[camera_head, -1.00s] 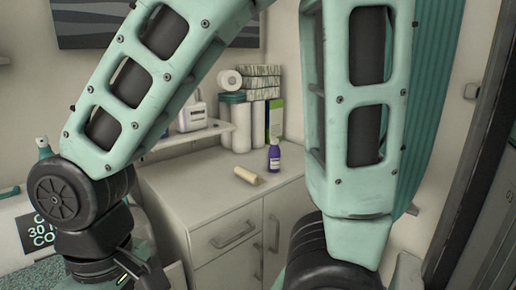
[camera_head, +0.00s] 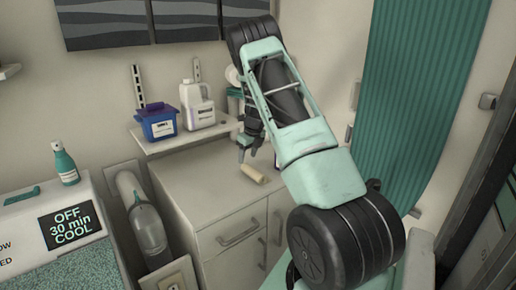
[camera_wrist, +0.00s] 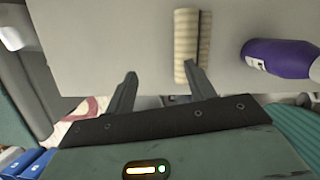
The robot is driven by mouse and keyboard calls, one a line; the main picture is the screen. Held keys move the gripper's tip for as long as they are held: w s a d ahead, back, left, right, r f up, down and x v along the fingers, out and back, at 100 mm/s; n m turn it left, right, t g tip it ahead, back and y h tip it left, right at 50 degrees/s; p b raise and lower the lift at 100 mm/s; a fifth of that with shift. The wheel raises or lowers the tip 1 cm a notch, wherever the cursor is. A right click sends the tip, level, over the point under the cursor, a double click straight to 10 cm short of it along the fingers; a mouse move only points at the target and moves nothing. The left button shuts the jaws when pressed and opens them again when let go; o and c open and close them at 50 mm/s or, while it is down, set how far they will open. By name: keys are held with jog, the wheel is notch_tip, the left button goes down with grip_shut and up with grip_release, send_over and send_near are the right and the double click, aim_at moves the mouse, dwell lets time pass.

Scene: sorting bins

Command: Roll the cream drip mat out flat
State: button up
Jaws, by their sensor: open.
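The cream drip mat (camera_head: 254,173) lies rolled up on the white cabinet top, towards its right front. In the wrist view the roll (camera_wrist: 185,45) shows as a ribbed cream cylinder with a dark line along its length. My gripper (camera_head: 247,153) is open and empty, just behind and above the roll in the head view. In the wrist view its two fingers (camera_wrist: 160,70) are spread, with the right fingertip overlapping the roll's near end and the left one over clear surface. I cannot tell whether the right finger touches the mat.
A shelf (camera_head: 185,137) with a blue box (camera_head: 157,124) and white jug (camera_head: 197,106) overhangs the back. The cabinet top (camera_head: 195,185) is clear left of the roll.

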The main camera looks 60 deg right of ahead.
aim_at(255, 171)
jog(key=d, duration=0.1)
jog(key=s+d+m, duration=0.1)
jog(key=s+d+f+m, duration=0.1)
jog(key=d, duration=0.1)
jog(key=shift+d, duration=0.1)
jog(key=b+x, duration=0.4)
jog(key=x, duration=0.2)
jog(key=shift+f, duration=0.1)
jog(key=shift+b+x, duration=0.8)
jog(key=shift+x, duration=0.85)
jog(key=shift+w+d, duration=0.1)
jog(key=shift+d, duration=0.05)
jog(key=c, duration=1)
jog(key=shift+d+r+p, duration=0.2)
jog(key=shift+d+p, duration=0.05)
jog(key=shift+p, duration=0.05)
jog(key=shift+r+t+y, duration=0.1)
jog(key=shift+t+y, duration=0.2)
jog(key=shift+y, duration=0.3)
